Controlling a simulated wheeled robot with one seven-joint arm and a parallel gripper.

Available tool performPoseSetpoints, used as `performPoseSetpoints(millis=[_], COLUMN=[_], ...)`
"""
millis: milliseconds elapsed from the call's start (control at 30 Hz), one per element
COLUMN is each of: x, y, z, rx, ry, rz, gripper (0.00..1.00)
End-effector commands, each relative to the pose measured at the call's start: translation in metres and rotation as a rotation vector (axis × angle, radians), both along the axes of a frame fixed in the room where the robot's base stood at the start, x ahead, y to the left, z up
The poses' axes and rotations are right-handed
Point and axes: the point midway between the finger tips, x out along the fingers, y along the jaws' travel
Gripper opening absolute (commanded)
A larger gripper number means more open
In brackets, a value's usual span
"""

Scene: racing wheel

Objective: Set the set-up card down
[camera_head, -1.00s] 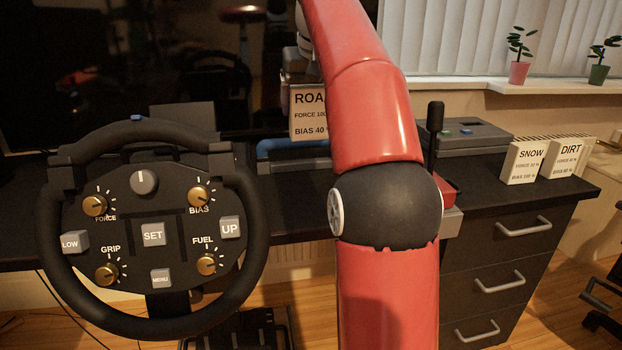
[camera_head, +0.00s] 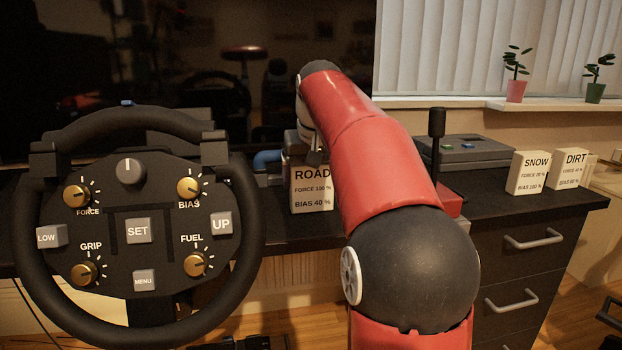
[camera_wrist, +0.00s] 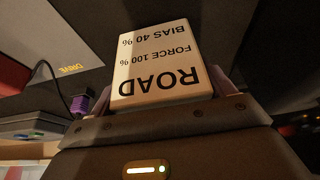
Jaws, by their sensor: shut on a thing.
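The set-up card (camera_head: 312,192) is a pale block marked ROAD, FORCE 100 %, BIAS 40 %. It stands roughly upright low in front of the desk top, just right of the steering wheel (camera_head: 137,230) in the head view. My gripper (camera_wrist: 166,92) is shut on the card, with a finger at each side in the wrist view, where the card (camera_wrist: 160,58) shows its lettering upside down. In the head view the gripper is largely hidden by the card and my red arm. I cannot tell whether the card's bottom touches the desk.
The dark desk (camera_head: 280,228) has a drawer unit at right. SNOW (camera_head: 527,173) and DIRT (camera_head: 568,169) cards stand there, near a grey box (camera_head: 470,150) and a black lever (camera_head: 436,135).

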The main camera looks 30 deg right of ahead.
Motion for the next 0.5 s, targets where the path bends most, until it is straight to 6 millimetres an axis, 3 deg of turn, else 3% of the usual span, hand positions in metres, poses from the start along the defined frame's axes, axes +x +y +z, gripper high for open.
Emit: performPoseSetpoints(millis=[200,233,367,500], x=[0.0,0.0,0.0,0.0001], y=[0.0001,0.0001,0.0001,0.0001], z=[-0.003,-0.0034,-0.0026,-0.0026], rx=[0.0,0.0,0.0,0.0], ry=[0.001,0.001,0.001,0.001], rz=[0.0,0.0,0.0,0.0], gripper=[0.57,0.83,1.0,1.0])
